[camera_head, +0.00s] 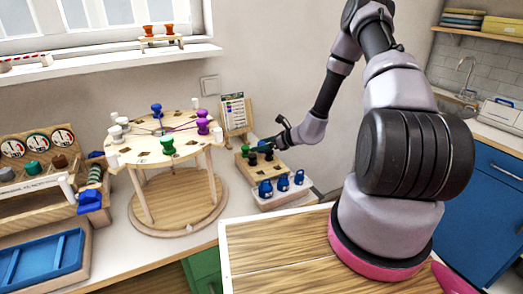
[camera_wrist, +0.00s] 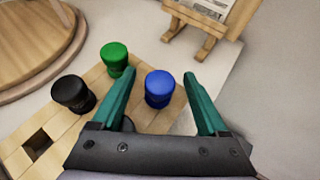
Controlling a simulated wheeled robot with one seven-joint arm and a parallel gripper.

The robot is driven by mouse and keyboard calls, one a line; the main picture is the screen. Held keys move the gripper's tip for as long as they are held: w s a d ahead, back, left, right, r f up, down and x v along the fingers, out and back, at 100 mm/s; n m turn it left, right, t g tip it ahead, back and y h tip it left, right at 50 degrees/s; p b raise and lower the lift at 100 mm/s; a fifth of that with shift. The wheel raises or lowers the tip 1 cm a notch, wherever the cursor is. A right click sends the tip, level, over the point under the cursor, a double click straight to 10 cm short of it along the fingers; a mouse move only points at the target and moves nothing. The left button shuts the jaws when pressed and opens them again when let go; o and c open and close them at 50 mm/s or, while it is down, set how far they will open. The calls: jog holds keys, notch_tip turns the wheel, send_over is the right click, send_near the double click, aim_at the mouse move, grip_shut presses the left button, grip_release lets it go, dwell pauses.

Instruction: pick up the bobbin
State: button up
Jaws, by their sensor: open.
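My gripper (camera_wrist: 159,75) is open, with one teal finger on each side of a blue bobbin (camera_wrist: 159,88) in the wrist view. Neither finger clearly touches it. The blue bobbin stands upright on a light wooden board (camera_wrist: 147,121). A green bobbin (camera_wrist: 115,58) and a black bobbin (camera_wrist: 72,94) stand on the board left of the fingers. In the head view my gripper (camera_head: 262,147) is low over this board (camera_head: 262,172), and the blue bobbin is hard to make out there. The green bobbin (camera_head: 245,150) shows at the board's left edge.
A square hole (camera_wrist: 37,146) lies empty in the board. A round wooden stand (camera_head: 140,150) with several coloured bobbins is to the left. A small easel (camera_head: 235,116) stands behind. A rack with blue padlock-like pieces (camera_head: 265,189) is in front.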

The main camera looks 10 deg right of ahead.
grip_shut()
